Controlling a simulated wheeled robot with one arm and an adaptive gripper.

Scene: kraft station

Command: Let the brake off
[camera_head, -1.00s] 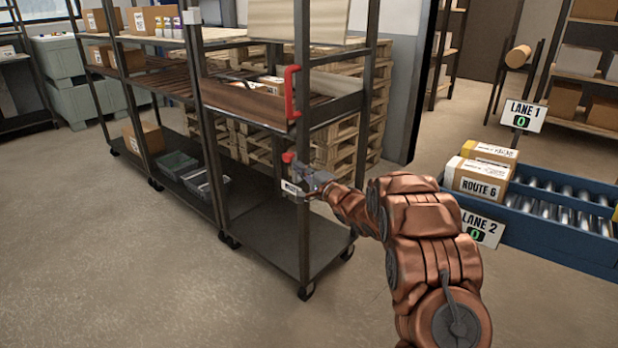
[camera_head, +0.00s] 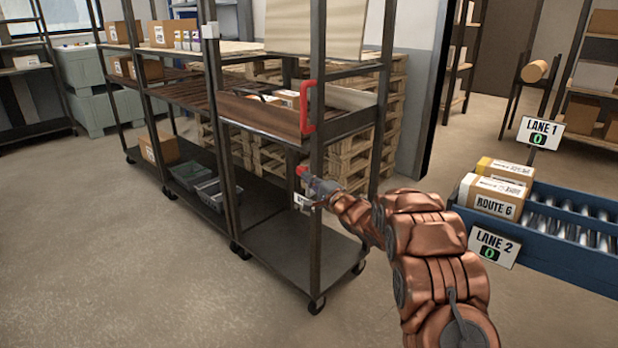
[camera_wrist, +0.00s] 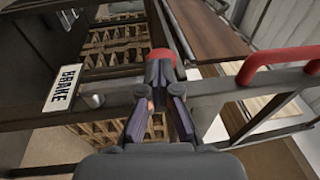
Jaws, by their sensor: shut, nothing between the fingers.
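The brake's red knob (camera_head: 301,170) is on the near corner post of the dark shelf cart (camera_head: 316,250), above a small white label (camera_head: 302,202). In the wrist view the label (camera_wrist: 64,86) reads BRAKE, and the red knob (camera_wrist: 162,60) shows right at my fingertips. My gripper (camera_head: 309,180) is shut, with its tips at or against the knob; I cannot tell whether they touch. In the wrist view my gripper (camera_wrist: 160,75) hides the knob's lower side and most of the lever.
A red push handle (camera_head: 307,107) is on the same post above the knob, and close at right in the wrist view (camera_wrist: 280,62). Wooden pallets (camera_head: 352,150) stand behind the cart. A blue roller conveyor (camera_head: 565,240) with boxes is at right. Floor at front left is clear.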

